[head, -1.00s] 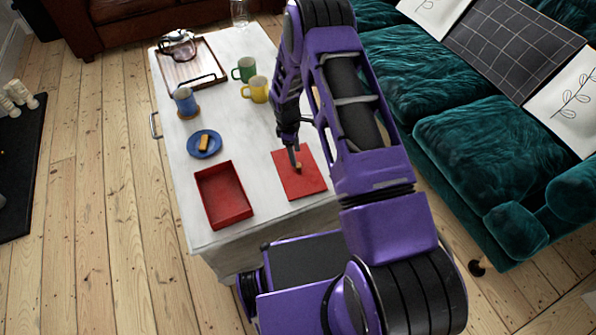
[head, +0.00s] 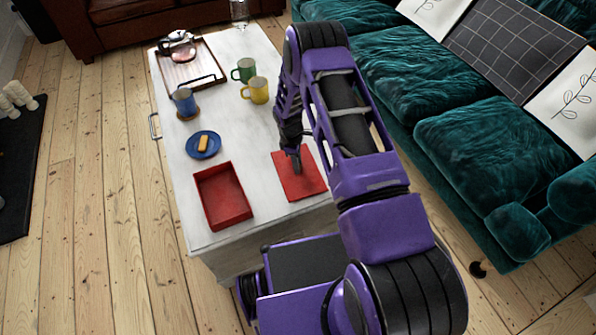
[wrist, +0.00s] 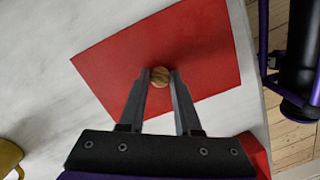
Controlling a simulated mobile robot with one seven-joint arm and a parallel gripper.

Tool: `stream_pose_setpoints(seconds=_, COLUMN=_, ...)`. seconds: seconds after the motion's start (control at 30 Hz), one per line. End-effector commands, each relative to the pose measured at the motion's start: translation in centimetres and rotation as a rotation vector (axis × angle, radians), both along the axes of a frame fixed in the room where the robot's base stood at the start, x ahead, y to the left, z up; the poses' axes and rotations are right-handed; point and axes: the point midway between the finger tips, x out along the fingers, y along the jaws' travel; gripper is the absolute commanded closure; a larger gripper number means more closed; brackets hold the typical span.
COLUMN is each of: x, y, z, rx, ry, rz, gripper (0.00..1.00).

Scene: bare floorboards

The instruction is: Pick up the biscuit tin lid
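The biscuit tin lid (head: 311,186) is a flat red square near the right edge of the white table. The wrist view shows the lid (wrist: 115,70) with a small round wooden knob (wrist: 160,76) at its middle. My gripper (wrist: 160,78) points down over the lid, with one finger on each side of the knob; both fingers appear to touch it. In the head view my gripper (head: 296,168) hides the knob. The lid lies flat. The open red tin (head: 223,196) stands to its left.
On the white table (head: 255,205) are a blue plate (head: 203,144) with a biscuit, blue (head: 185,102), green (head: 244,70) and yellow (head: 256,90) mugs, and a wooden tray (head: 205,62) with a glass pot. A green sofa (head: 490,150) stands to the right.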

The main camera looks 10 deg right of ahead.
Motion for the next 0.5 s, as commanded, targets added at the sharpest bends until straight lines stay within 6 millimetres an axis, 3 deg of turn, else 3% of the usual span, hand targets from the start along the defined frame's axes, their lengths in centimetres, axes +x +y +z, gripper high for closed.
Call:
stream_pose_setpoints(seconds=0.03, x=0.00, y=0.00, z=0.01, rx=0.000, ry=0.000, rz=0.000, gripper=0.86)
stream_pose_setpoints(seconds=0.1, x=-0.01, y=0.00, z=0.01, rx=0.000, ry=0.000, rz=0.000, gripper=0.98)
stream_pose_setpoints(seconds=0.13, x=0.00, y=0.00, z=0.02, rx=0.000, ry=0.000, rz=0.000, gripper=1.00)
stream_pose_setpoints(seconds=0.5, x=0.03, y=0.01, z=0.07, rx=0.000, ry=0.000, rz=0.000, gripper=1.00)
